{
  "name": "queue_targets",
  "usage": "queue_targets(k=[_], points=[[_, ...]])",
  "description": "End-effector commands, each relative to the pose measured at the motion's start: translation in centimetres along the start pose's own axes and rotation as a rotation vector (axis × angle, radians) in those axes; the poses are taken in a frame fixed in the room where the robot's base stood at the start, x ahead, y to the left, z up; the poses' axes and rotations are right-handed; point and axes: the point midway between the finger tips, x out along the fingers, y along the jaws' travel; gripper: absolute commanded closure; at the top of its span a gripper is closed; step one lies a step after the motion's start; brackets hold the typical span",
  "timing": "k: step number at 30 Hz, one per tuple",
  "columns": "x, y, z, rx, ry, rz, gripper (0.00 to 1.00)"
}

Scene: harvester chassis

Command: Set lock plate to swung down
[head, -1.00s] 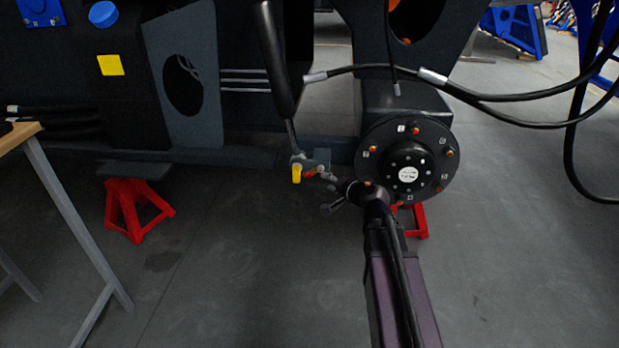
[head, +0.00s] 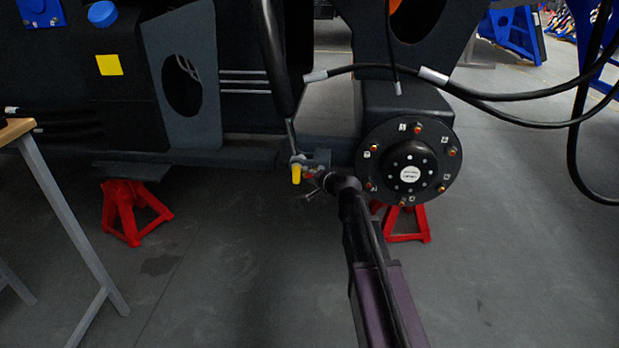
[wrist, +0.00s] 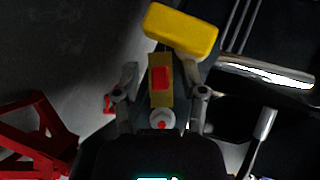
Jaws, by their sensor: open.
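A yellow piece (head: 296,174) hangs at the lower end of a dark cylinder's rod, by the chassis rail; it shows as a chunky yellow block (wrist: 180,30) at the top of the wrist view. Below it there, a narrow ochre plate (wrist: 154,96) carries a red block (wrist: 160,78), with a pale round part (wrist: 161,119) at its lower end. I cannot tell which of these is the lock plate. My gripper (wrist: 161,80) is open, one finger on each side of the ochre plate; contact is unclear. In the head view my gripper (head: 314,184) is small and partly hidden by my wrist.
A round black wheel hub (head: 410,165) stands just right of my wrist. Red stands (head: 133,212) support the chassis. The dark cylinder (head: 277,60) rises above the yellow piece. Black hoses (head: 500,97) cross at right. A table (head: 15,130) stands at left; the floor between is clear.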

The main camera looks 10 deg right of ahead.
Motion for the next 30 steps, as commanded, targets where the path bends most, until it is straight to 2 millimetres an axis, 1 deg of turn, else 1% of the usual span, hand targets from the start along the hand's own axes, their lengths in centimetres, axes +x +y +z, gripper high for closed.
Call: queue_targets(k=[5, 8, 9, 10, 11, 23, 30], points=[[-0.02, -0.01, 0.01, 0.000, 0.000, 0.000, 0.46], [-0.02, -0.01, 0.02, 0.000, 0.000, 0.000, 0.72], [-0.02, -0.01, 0.01, 0.000, 0.000, 0.000, 0.84], [-0.02, -0.01, 0.02, 0.000, 0.000, 0.000, 0.93], [-0.02, -0.02, 0.02, 0.000, 0.000, 0.000, 1.00], [0.00, -0.03, 0.01, -0.013, -0.001, 0.013, 1.00], [-0.01, 0.12, 0.00, -0.067, -0.002, 0.066, 1.00]])
